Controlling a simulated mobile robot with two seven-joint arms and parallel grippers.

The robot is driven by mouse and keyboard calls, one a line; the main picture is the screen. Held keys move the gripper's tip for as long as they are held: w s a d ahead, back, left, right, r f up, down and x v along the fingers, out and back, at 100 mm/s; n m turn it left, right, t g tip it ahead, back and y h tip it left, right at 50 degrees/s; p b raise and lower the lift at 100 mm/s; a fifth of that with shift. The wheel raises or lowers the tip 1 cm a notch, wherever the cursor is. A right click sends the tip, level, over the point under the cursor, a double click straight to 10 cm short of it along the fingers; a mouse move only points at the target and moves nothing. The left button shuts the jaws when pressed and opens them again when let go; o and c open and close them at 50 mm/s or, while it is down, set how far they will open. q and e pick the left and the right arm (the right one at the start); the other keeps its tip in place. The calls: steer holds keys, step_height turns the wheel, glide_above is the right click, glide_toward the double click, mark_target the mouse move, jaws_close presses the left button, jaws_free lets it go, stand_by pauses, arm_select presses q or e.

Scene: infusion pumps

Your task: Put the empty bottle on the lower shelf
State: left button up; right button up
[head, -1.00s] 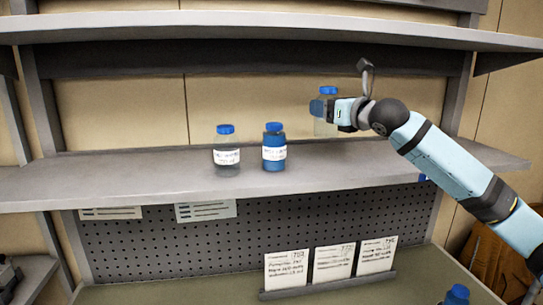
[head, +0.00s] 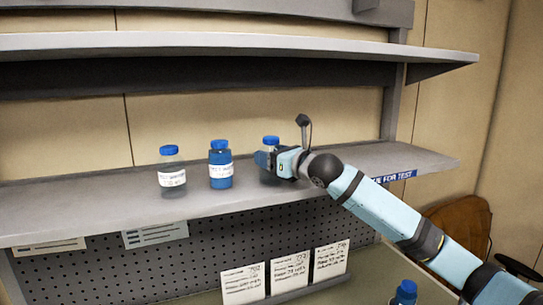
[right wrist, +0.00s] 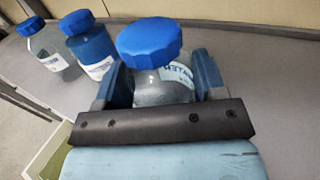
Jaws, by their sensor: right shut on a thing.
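My right gripper (head: 268,160) is shut on a clear, blue-capped bottle (head: 271,141), with the arm coming from the right. The right wrist view shows this bottle (right wrist: 163,88) between the two fingers, upright, with a white label and no coloured liquid visible. In the head view it is over the lower shelf (head: 95,203), its base at about shelf level and partly hidden by the gripper; I cannot tell whether it touches. To its left stand a blue-filled bottle (head: 220,170) and a clear bottle (head: 172,180). My left gripper is not in view.
The upper shelf (head: 180,42) runs above. The lower shelf is free to the right of the arm, near a blue label strip (head: 393,177). Below are a perforated panel (head: 140,270) and several cards. Another blue-capped bottle (head: 405,293) stands at the lower right.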

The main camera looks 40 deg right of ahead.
steer(key=shift+f, duration=0.15)
steer(key=shift+f, duration=0.15)
steer(key=o, duration=1)
